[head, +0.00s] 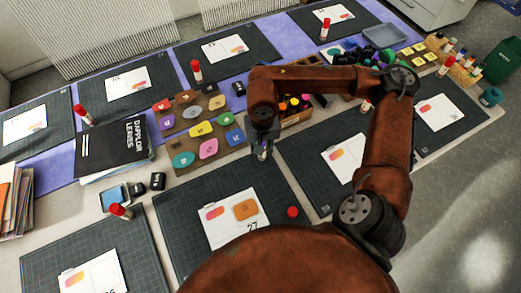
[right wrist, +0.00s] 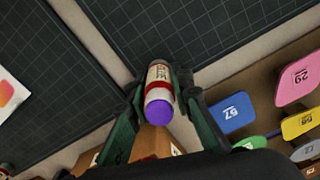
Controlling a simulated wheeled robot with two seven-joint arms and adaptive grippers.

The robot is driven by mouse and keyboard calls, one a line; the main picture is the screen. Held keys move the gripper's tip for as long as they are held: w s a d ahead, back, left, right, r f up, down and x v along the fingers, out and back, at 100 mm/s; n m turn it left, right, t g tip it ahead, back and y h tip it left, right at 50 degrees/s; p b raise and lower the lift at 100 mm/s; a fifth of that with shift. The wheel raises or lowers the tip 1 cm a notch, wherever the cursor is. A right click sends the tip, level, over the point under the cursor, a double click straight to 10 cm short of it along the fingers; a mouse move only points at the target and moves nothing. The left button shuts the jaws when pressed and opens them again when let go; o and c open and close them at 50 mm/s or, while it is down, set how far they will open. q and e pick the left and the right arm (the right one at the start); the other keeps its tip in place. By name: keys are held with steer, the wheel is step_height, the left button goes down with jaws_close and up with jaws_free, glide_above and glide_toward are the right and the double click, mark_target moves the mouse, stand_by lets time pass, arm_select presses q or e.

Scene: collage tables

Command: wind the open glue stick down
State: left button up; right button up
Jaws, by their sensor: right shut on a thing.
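The open glue stick shows in the right wrist view (right wrist: 158,76), with a white label, a red band and purple glue (right wrist: 159,110) standing out of its end. My right gripper (right wrist: 160,80) is shut on its body, a green finger on each side. In the head view my right gripper (head: 262,146) holds the stick (head: 263,154) near the upper edge of the mat with card 27. The stick's lower end is hard to see. A loose red cap (head: 292,212) sits on that mat (head: 180,215), right of the card (head: 233,217). My left gripper is not in view.
A wooden board of coloured numbered pieces (head: 187,146) is left of my gripper. A wooden rack (head: 297,118) of bottles stands behind it.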

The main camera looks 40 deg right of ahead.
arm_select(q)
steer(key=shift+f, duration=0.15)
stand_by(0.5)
arm_select(e)
steer(key=o, duration=1.1)
steer(key=shift+o, duration=0.6)
steer(key=o, duration=0.4)
steer(key=shift+o, duration=0.2)
steer(key=shift+r, duration=0.2)
arm_select(q)
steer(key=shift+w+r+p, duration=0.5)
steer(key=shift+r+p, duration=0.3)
steer(key=shift+p, duration=0.05)
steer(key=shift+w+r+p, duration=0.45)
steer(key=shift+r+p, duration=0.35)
arm_select(e)
steer(key=shift+r, duration=3.6)
